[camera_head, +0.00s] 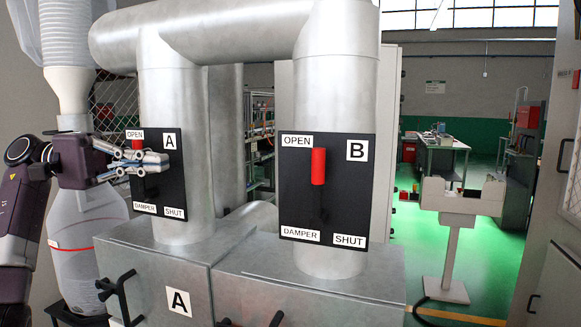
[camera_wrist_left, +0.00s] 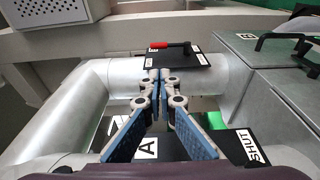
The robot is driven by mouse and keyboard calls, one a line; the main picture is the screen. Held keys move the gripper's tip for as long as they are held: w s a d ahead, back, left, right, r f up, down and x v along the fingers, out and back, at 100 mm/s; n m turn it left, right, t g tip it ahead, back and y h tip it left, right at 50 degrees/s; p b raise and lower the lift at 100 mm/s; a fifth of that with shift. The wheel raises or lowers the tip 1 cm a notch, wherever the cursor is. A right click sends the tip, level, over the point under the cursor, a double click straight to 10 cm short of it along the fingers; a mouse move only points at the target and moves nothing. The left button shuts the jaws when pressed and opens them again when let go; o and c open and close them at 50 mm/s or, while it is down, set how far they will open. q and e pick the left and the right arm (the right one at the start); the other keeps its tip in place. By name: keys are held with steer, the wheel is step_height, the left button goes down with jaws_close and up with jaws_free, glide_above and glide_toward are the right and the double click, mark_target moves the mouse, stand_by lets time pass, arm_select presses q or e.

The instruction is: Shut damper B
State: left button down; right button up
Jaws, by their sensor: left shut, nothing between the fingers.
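Damper B's black plate (camera_head: 296,190) is on the right vertical pipe, with OPEN at the top and SHUT at the bottom. Its red-gripped lever (camera_head: 318,166) points up, at the OPEN end. The lever also shows in the left wrist view (camera_wrist_left: 160,45), beyond the fingertips. My left gripper (camera_head: 166,161) is shut and empty in front of damper A's plate (camera_head: 176,187), left of and apart from damper B. In the left wrist view the fingertips (camera_wrist_left: 160,75) are together. My gripper partly hides damper A's lever; its red part (camera_head: 137,144) shows by OPEN. My right gripper is not in view.
Metal boxes with black handles (camera_head: 118,296) stand below the pipes, one marked A. A clear bag (camera_head: 76,270) hangs at the left. A grey stand (camera_head: 448,240) is at the right. Space in front of the two plates looks clear apart from my left arm.

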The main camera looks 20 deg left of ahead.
arm_select(q)
steer(key=d, duration=0.5)
steer(key=p, duration=0.5)
glide_toward(320, 184)
steer(key=d, duration=0.1)
steer(key=w+d+r, duration=0.1)
steer(key=d+r, duration=0.1)
steer(key=d, duration=0.1)
steer(key=shift+w+r, duration=0.2)
steer(key=shift+w, duration=0.15)
steer(key=shift+w+d+f, duration=0.1)
steer(key=shift+d+f, duration=0.05)
steer(key=shift+d, duration=0.6)
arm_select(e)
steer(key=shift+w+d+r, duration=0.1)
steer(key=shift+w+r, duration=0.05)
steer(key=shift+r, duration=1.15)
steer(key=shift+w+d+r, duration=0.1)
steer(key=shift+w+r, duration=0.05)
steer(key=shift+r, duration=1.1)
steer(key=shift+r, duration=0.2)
